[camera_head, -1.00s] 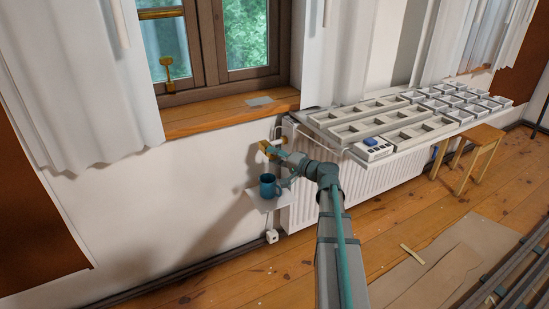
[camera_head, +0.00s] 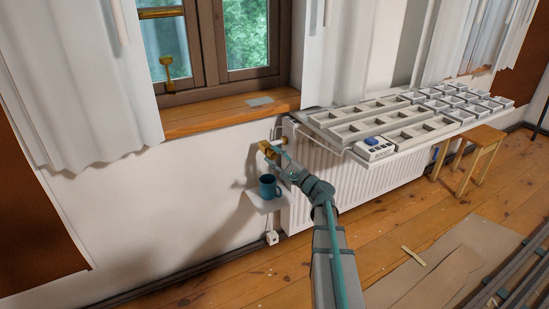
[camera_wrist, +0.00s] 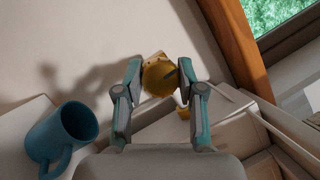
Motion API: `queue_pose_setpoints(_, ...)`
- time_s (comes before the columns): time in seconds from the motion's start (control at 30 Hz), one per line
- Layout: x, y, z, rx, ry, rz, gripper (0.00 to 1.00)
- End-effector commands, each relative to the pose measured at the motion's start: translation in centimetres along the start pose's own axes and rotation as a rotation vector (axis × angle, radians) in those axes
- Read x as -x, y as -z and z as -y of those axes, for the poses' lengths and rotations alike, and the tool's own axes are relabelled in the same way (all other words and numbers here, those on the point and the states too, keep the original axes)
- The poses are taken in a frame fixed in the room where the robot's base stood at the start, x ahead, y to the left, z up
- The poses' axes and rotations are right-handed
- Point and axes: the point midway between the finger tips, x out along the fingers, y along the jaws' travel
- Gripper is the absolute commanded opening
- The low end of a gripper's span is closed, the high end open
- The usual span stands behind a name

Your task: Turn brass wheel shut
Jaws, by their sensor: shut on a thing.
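The brass wheel (camera_wrist: 160,76) is a round, yellow-gold knob by the radiator's upper left end, under the window sill. In the wrist view it sits between my two fingers, with a dark mark on its face. My gripper (camera_wrist: 162,82) is shut on the wheel, one finger on each side. In the head view the wheel (camera_head: 266,148) shows at the end of my arm, and my gripper (camera_head: 277,155) is small and partly hidden there.
A blue mug (camera_head: 268,187) stands on a small white shelf (camera_head: 262,204) just below my gripper; it is close at left in the wrist view (camera_wrist: 62,136). The white radiator (camera_head: 375,185) carries trays (camera_head: 345,128). A wooden stool (camera_head: 478,150) stands at right.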

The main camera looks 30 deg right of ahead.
Motion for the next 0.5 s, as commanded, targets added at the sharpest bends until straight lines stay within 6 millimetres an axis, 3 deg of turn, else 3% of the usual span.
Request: queue_pose_setpoints(0.5, -0.06, 0.05, 0.11, -0.064, 0.029, -0.005, 0.04)
